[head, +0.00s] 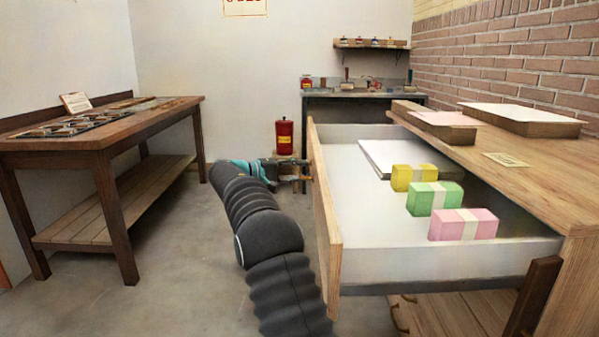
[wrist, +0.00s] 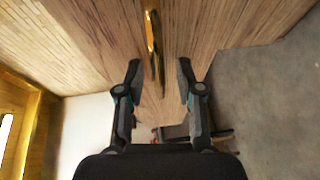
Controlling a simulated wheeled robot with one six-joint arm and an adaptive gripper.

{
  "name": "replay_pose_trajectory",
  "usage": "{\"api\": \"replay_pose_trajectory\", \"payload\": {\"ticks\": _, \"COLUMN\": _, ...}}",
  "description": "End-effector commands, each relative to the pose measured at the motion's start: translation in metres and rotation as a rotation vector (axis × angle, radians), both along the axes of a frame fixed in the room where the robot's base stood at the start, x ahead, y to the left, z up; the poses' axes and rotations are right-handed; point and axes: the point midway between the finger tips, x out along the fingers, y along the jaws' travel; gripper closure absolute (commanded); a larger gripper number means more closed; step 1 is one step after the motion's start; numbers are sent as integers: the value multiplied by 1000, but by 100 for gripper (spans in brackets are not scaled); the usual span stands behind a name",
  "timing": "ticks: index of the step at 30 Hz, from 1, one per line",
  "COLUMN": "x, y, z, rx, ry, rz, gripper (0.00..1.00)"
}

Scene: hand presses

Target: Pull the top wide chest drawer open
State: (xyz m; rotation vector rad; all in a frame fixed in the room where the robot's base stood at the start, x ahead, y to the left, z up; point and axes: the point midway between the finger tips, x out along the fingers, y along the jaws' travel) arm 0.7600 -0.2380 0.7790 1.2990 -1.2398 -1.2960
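The top wide chest drawer (head: 327,215) is pulled far out of the wooden chest (head: 575,235), its pale inside showing. Its wooden front also fills much of the wrist view (wrist: 215,35). A brass handle (wrist: 153,38) stands on that front; in the head view I cannot make it out clearly. My gripper (head: 305,172) is at the outer face of the drawer front. In the wrist view my gripper (wrist: 158,68) has its two fingers spread apart, with the handle between and just beyond the tips. Neither finger visibly touches the handle.
The drawer holds yellow (head: 401,178), green (head: 434,198) and pink (head: 463,225) banded bundles and a white stack (head: 400,155). A wooden workbench (head: 110,138) stands left, a red canister (head: 284,137) and dark table (head: 350,93) behind. Grey floor (head: 175,270) between is clear.

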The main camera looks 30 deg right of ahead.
Motion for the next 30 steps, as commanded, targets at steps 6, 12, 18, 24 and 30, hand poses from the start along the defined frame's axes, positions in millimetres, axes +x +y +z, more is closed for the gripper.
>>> {"api": "replay_pose_trajectory", "payload": {"ticks": 6, "x": 1, "y": 17, "z": 2, "rx": 0, "ry": 0, "rz": 2, "gripper": 64}}
{"api": "replay_pose_trajectory", "payload": {"ticks": 12, "x": 3, "y": 56, "z": 5, "rx": 0, "ry": 0, "rz": 3, "gripper": 64}}
{"api": "replay_pose_trajectory", "payload": {"ticks": 18, "x": 5, "y": 92, "z": 9, "rx": 0, "ry": -1, "rz": 1, "gripper": 64}}
{"api": "replay_pose_trajectory", "payload": {"ticks": 24, "x": 5, "y": 113, "z": 11, "rx": 0, "ry": 0, "rz": 0, "gripper": 64}}
{"api": "replay_pose_trajectory", "payload": {"ticks": 30, "x": 6, "y": 119, "z": 12, "rx": 0, "ry": 0, "rz": 0, "gripper": 64}}
